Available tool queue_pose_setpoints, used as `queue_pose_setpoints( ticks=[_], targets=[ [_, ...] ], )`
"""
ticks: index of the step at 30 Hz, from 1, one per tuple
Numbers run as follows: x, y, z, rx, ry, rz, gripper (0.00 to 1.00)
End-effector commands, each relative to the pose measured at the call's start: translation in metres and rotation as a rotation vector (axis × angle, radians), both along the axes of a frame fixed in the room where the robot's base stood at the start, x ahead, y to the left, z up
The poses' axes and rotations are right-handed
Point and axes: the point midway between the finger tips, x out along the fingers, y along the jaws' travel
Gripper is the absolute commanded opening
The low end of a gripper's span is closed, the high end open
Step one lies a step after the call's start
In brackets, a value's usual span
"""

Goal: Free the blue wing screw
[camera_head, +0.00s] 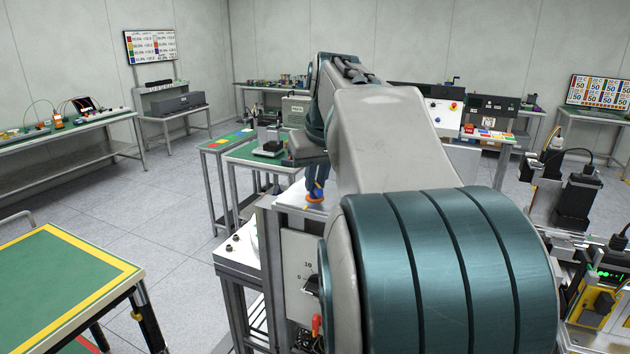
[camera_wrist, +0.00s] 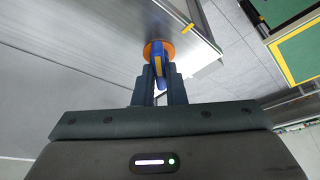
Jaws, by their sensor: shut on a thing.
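The blue wing screw (camera_wrist: 157,58) shows in the wrist view as a blue wing with a yellow mark, in front of an orange disc (camera_wrist: 148,50) on a light grey metal frame. My gripper (camera_wrist: 158,74) has its two dark fingers closed on either side of the wing. In the head view the orange disc (camera_head: 315,198) shows low on the frame's grey panel, with the blue wing screw (camera_head: 318,186) just above it, partly hidden by my arm. The screw's shaft is hidden, so I cannot tell how far it sits in the frame.
A green table with a yellow border (camera_head: 65,285) stands at the lower left. A small green table (camera_head: 262,158) stands behind the frame. Machines with a yellow part (camera_head: 597,303) stand at the right. Grey floor (camera_head: 150,200) is clear at the left.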

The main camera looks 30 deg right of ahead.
Motion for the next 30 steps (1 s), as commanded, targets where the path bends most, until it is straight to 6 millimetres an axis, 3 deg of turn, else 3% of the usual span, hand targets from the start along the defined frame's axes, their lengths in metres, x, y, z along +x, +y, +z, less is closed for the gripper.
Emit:
queue_pose_setpoints(
  ticks=[18,30],
  targets=[
    [0.001,-0.0028,0.0015,0.0,-0.003,0.526,0.0],
    [0.0011,-0.0037,0.0018,-0.001,-0.003,0.686,0.0]
  ],
)
